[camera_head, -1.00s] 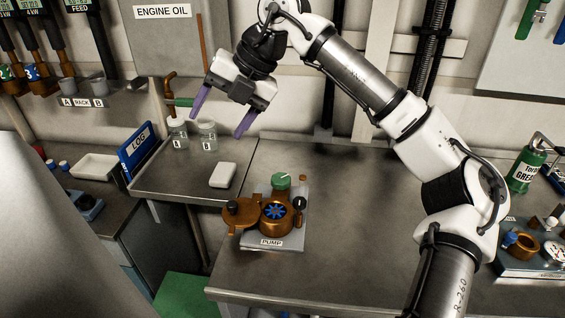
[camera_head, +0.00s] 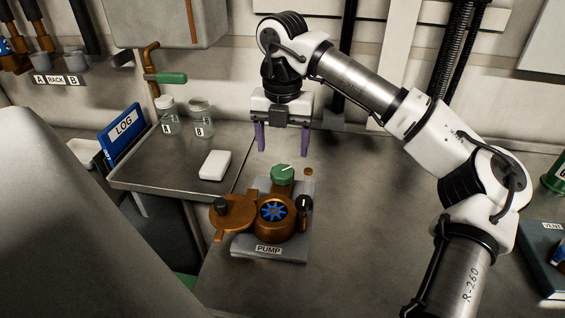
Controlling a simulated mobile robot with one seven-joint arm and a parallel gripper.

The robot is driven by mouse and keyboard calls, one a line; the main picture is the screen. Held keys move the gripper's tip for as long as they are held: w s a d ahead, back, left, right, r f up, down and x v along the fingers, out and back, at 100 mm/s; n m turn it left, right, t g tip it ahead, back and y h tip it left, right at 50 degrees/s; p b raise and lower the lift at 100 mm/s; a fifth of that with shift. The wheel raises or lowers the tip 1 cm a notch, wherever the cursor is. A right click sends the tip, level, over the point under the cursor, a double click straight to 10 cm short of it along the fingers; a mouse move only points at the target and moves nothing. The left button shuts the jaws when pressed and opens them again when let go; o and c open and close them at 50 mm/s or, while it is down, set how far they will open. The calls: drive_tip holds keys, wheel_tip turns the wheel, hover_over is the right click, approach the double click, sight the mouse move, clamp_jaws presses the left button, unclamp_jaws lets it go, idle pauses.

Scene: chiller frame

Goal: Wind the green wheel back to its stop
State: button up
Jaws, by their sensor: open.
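The green wheel (camera_head: 282,175) is a small round knob with a pale mark on top. It sits at the back of the copper-coloured pump (camera_head: 272,228), on a grey base labelled PUMP. My gripper (camera_head: 283,147) points down with its two purple fingers apart and empty. In the picture it is just above the green wheel, and nothing touches the wheel. The exact height and depth between them are hard to tell. The wheel's back side is hidden.
The pump has an open copper lid (camera_head: 234,212), a blue impeller (camera_head: 272,211) and a black knob (camera_head: 304,203). Left are a white block (camera_head: 214,165), jars A (camera_head: 168,118) and B (camera_head: 201,120), and a green-handled tap (camera_head: 171,78).

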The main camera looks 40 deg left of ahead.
sight(282, 171)
wheel_tip(282, 171, down, 7)
drive_tip(key=shift+r+p, duration=0.2)
drive_tip(key=shift+p, duration=0.25)
drive_tip(key=c, duration=1)
